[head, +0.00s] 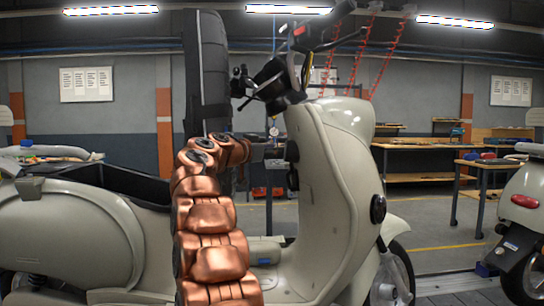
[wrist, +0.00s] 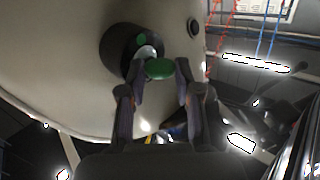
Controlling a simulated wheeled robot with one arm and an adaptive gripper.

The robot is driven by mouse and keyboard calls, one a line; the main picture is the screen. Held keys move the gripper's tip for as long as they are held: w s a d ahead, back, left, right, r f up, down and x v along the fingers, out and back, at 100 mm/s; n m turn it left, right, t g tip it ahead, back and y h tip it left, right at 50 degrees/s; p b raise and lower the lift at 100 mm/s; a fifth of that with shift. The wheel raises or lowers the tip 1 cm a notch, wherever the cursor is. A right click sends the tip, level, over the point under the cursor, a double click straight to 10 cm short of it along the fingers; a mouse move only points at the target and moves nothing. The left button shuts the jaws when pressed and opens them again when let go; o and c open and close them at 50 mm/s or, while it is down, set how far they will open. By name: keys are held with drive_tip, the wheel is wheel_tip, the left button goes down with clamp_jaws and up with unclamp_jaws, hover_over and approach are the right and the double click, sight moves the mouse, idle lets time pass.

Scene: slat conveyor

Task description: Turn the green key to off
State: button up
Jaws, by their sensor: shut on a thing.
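The green key (wrist: 159,69) shows in the wrist view, its rounded head between the two fingertips of my gripper (wrist: 161,74). My gripper is shut on it. The key's shaft meets a round black lock (wrist: 118,50) with a silvery centre and a green dot on the cream scooter panel (wrist: 60,60). In the head view my gripper (head: 276,152) reaches the inner side of the scooter's front shield (head: 335,170). The key cannot be made out there.
The scooter's handlebar (head: 280,80) is above my gripper, and its open black seat compartment (head: 125,182) lies at the left. Another scooter (head: 525,205) stands at the far right. Workbenches (head: 430,150) line the back. A small black round fitting (wrist: 193,27) is beside the lock.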

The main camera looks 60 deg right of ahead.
drive_tip(key=o, duration=1)
drive_tip(key=shift+o, duration=0.2)
drive_tip(key=w+a, duration=0.1)
drive_tip(key=a, duration=1.1)
drive_tip(key=shift+r, duration=0.25)
drive_tip(key=shift+w+a, duration=0.1)
drive_tip(key=shift+w, duration=0.05)
drive_tip(key=a, duration=0.2)
drive_tip(key=a+b, duration=0.2)
drive_tip(key=a, duration=0.1)
drive_tip(key=shift+w+a+r, duration=0.1)
drive_tip(key=shift+w+a, duration=0.25)
